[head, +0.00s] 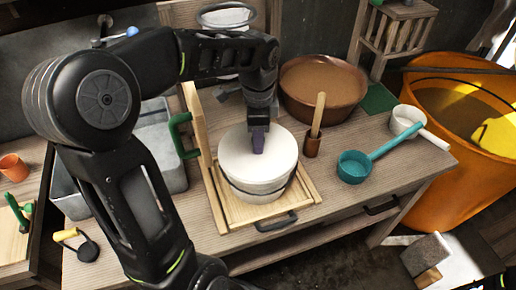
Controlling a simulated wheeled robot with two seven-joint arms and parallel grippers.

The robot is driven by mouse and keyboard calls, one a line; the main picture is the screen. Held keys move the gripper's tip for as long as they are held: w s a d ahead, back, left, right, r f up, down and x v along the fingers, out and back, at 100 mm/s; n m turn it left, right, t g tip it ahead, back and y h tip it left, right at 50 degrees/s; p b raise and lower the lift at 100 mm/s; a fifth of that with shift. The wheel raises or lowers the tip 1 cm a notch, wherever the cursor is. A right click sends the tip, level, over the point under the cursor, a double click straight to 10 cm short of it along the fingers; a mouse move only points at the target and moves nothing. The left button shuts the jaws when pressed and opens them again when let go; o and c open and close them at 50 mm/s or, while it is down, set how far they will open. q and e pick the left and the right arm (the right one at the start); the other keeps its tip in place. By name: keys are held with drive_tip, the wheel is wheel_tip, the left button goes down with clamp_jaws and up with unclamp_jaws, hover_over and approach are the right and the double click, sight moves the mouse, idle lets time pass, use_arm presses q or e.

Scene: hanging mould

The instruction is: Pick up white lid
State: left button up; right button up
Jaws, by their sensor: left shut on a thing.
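The white lid (236,158) is the round, flat top of a white tub (258,188) with a dark band around it, standing on a wooden tray on the bench. The grasp itself is mostly hidden by the fingers. The lid looks level and I see no clear gap between it and the tub.
A wooden board with a green handle (181,135) stands upright left of the tub. A brown bowl (322,86), a wooden cup (312,145) with a stick, and a teal ladle (354,167) are to the right. An orange bucket (470,165) stands beyond the bench's right end.

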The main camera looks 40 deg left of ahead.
use_arm(q)
clamp_jaws()
drive_tip(key=shift+r, duration=0.1)
drive_tip(key=shift+r, duration=0.35)
wheel_tip(320, 180, up, 6)
drive_tip(key=shift+w+f+b, duration=0.1)
drive_tip(key=shift+b, duration=0.2)
wheel_tip(320, 180, up, 3)
drive_tip(key=shift+r+p, duration=0.2)
drive_tip(key=shift+p, duration=0.65)
